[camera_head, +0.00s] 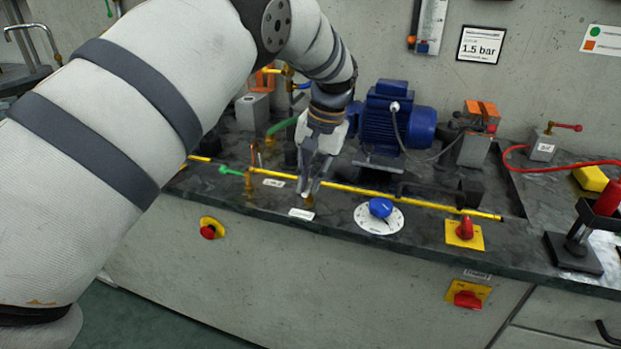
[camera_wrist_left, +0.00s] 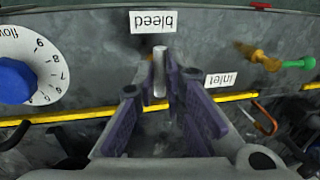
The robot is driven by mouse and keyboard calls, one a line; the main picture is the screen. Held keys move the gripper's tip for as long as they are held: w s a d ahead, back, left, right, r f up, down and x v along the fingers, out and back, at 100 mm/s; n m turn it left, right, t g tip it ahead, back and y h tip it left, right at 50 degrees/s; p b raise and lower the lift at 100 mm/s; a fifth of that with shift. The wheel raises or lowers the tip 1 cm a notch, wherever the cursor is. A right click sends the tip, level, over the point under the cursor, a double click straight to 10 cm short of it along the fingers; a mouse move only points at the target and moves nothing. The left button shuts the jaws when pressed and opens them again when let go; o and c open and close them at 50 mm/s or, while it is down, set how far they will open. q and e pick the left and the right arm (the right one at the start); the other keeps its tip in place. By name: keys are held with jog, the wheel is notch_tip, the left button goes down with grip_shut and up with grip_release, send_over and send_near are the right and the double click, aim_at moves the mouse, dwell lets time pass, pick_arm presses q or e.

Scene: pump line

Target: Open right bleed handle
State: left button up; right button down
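The bleed handle (camera_wrist_left: 160,72) is a short pale-grey upright lever behind the white "bleed" label (camera_wrist_left: 153,21), which appears upside down in the left wrist view. In the head view its brass base (camera_head: 308,201) shows just below my fingertips, and the label (camera_head: 301,214) lies in front on the bench edge. My left gripper (camera_head: 309,188) points down at it from above. In the left wrist view the two purple-grey fingers of the gripper (camera_wrist_left: 160,82) stand apart, one on each side of the handle, with visible gaps. The lever's lower part is partly hidden. My right gripper is out of view.
A yellow pipe (camera_head: 350,190) runs along the bench. A blue motor (camera_head: 392,118) stands behind.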

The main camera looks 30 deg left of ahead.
pick_arm(q)
jog(key=o, duration=0.4)
jog(key=shift+f, duration=0.25)
jog(key=shift+c, duration=0.2)
jog(key=shift+r, duration=0.1)
notch_tip(320, 180, up, 12)
jog(key=d, duration=0.2)
jog(key=shift+w+d, duration=0.15)
jog(key=shift+w, duration=0.15)
